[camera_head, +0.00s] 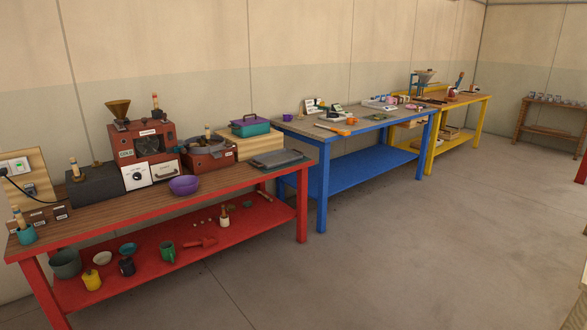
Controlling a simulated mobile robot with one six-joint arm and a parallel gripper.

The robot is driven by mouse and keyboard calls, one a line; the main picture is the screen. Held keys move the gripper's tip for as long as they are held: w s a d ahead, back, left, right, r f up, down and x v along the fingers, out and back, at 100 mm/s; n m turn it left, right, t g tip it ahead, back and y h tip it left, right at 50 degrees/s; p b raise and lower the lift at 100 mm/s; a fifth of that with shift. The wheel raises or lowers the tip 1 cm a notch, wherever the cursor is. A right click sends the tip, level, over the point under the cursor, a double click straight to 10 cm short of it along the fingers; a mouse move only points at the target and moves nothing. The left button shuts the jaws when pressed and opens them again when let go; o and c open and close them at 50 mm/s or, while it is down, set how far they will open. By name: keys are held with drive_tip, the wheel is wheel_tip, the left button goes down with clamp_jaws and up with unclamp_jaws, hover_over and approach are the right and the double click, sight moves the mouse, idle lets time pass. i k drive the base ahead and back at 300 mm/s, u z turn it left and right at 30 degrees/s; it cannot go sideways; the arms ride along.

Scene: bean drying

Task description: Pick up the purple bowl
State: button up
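The purple bowl (184,185) stands upright on the wooden top of the red workbench (232,180), near its front edge. It is in front of the red machine with a white front panel. I cannot make out anything inside it. My gripper is not in this view.
Behind the bowl stand the red machine (143,145) and a red-brown box (208,157). A dark grey tray (276,160) lies to its right. Several cups and bowls sit on the red lower shelf (185,262). The concrete floor (400,260) in front is clear.

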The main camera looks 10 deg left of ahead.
sight(185, 185)
drive_tip(key=u, duration=0.25)
drive_tip(key=i, duration=1)
drive_tip(key=u, duration=0.5)
drive_tip(key=i, duration=0.8)
drive_tip(key=u, duration=0.85)
drive_tip(key=i, duration=0.55)
drive_tip(key=u, duration=0.7)
drive_tip(key=i, duration=0.55)
drive_tip(key=u, duration=0.6)
drive_tip(key=i, duration=0.7)
drive_tip(key=u, duration=0.3)
